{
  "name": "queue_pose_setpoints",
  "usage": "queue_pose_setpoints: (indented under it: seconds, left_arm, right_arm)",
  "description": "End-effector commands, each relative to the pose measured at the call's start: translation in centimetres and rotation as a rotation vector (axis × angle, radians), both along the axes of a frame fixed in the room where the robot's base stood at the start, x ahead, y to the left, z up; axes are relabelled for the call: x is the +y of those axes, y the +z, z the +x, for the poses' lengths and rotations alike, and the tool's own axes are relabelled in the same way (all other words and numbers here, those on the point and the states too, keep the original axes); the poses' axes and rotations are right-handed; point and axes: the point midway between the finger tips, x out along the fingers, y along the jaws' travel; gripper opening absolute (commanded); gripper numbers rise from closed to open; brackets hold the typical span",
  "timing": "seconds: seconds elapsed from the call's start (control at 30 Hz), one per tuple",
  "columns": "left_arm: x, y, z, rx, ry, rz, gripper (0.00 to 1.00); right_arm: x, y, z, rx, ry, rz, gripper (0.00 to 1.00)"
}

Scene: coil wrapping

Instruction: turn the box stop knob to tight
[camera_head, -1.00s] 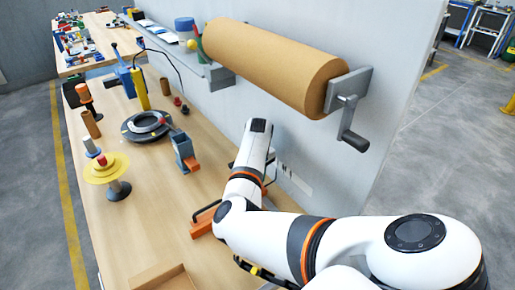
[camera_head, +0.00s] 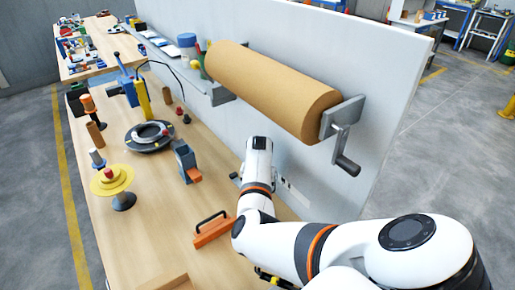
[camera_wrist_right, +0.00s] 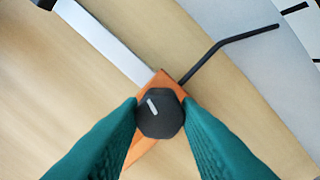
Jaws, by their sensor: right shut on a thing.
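The black knob (camera_wrist_right: 160,116), many-sided with a short white mark, sits on an orange block (camera_wrist_right: 172,86) in the right wrist view. The white mark slants toward the upper left of that picture. My right gripper (camera_wrist_right: 160,118) is shut on the knob, with one teal finger against each side. The fingers cover part of the orange block. In the head view, my right arm hides the gripper and the knob. My left gripper is in neither view.
A silver bar (camera_wrist_right: 105,42) and a bent black rod (camera_wrist_right: 228,48) run from the orange block. An orange piece with a black handle (camera_head: 213,232) lies left of my arm. A brown roll with a crank (camera_head: 270,90) hangs on the wall panel. The table's left half holds several tools.

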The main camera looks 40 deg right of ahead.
Motion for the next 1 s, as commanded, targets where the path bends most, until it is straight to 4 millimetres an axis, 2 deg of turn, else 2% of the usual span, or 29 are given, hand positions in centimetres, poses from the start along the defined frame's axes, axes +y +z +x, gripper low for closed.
queue_pose_setpoints:
  seconds: [0.43,1.0]
  left_arm:
    - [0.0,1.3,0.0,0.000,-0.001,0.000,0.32]
    - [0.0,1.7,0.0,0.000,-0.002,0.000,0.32]
  right_arm:
    - [-0.1,0.3,0.1,-0.003,-0.423,-0.004,0.07]
    - [-0.1,0.3,0.1,-0.007,-0.966,-0.004,0.07]
